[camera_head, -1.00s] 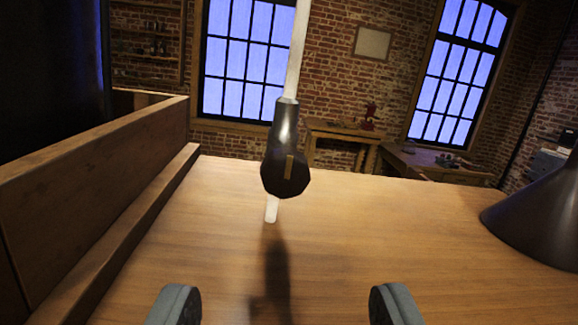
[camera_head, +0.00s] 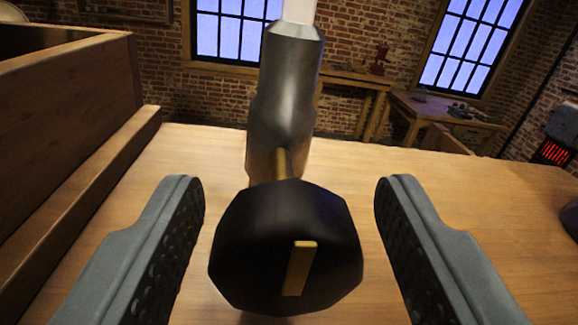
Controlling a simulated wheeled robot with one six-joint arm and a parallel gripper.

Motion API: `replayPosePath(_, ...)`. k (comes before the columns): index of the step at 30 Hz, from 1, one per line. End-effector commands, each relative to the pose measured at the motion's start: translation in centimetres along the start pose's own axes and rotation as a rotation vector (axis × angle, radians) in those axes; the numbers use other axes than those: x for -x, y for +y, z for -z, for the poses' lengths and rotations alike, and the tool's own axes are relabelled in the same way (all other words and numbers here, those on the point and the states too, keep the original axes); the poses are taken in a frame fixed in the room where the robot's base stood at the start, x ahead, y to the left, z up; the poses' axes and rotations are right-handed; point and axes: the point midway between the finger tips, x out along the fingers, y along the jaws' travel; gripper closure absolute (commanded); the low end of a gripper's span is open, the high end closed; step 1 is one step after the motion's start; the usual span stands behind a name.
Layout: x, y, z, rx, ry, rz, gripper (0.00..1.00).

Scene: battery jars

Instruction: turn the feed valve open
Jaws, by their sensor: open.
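The feed valve is a dark, many-sided knob (camera_head: 250,250) with a brass pointer bar (camera_head: 299,268) on its face. The bar stands nearly upright, leaning slightly to the right at its top. A brass stem joins the knob to a dark metal valve body (camera_head: 287,85) on a pale vertical tube (camera_head: 300,10). My gripper (camera_head: 290,200) is open, with one grey finger on each side of the knob. Gaps show between the knob and both fingers. The valve's inside and the knob's back are hidden.
The wooden bench top (camera_head: 430,190) is clear around the valve. A raised wooden wall (camera_head: 70,80) with a ledge runs along the left. A dark rounded object (camera_head: 570,215) is cut off at the right edge. Windows and worktables are far behind.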

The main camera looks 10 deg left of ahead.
Motion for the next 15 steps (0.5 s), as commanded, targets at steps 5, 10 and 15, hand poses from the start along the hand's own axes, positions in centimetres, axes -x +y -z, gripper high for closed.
replayPosePath(5, -0.36, -0.04, 0.04, 0.0, 0.001, 0.001, 0.46)
replayPosePath(10, -0.33, -0.03, 0.05, 0.0, 0.001, 0.0, 0.46)
replayPosePath(15, -0.31, -0.02, 0.05, 0.001, 0.001, 0.0, 0.79)
